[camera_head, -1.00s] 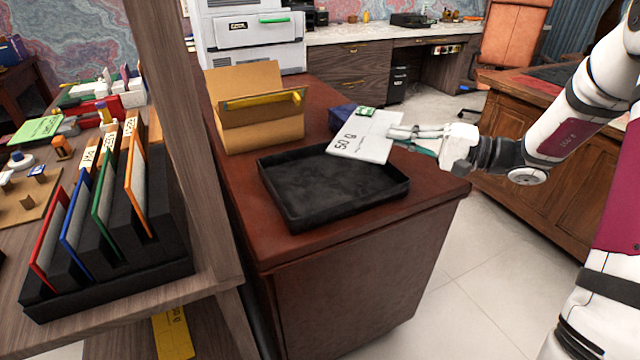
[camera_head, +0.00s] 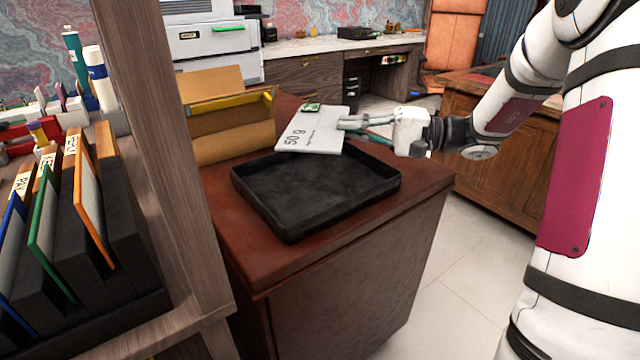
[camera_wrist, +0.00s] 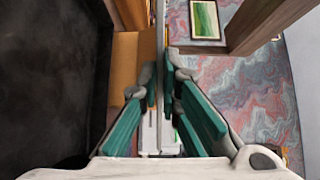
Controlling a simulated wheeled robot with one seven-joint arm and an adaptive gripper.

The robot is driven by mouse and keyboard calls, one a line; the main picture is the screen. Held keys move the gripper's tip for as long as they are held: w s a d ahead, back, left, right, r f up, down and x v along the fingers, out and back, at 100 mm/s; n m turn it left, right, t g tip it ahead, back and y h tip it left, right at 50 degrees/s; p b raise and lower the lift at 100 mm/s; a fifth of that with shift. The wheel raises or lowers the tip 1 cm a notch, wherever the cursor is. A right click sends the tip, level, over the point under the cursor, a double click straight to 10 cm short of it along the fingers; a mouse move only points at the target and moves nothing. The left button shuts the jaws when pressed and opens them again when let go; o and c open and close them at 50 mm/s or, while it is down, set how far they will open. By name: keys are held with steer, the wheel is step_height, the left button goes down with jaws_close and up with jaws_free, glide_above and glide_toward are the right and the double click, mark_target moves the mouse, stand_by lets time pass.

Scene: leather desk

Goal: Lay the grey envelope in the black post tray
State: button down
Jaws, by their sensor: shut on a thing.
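The grey envelope (camera_head: 308,131), pale with "50 g" and a green stamp on it, is held tilted in the air by its right side. My gripper (camera_head: 352,123) is shut on it. In the wrist view the green-padded fingers (camera_wrist: 163,100) close on the envelope, which shows only as a thin edge. The black post tray (camera_head: 312,190) lies empty on the reddish-brown cabinet top. The envelope appears above and behind the tray's far edge, apart from its floor. The tray also shows as a dark area at the left of the wrist view (camera_wrist: 45,80).
A tan folder box (camera_head: 232,140) with a yellow strip stands behind the tray at left. A wooden post (camera_head: 165,170) and a rack of coloured dividers (camera_head: 75,235) stand to the left. The cabinet top (camera_head: 425,180) is bare at right.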

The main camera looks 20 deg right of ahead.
steer(key=shift+f+b, duration=1.45)
steer(key=shift+f, duration=0.95)
steer(key=c, duration=1.7)
jaws_free()
steer(key=shift+d, duration=0.1)
steer(key=v, duration=1.2)
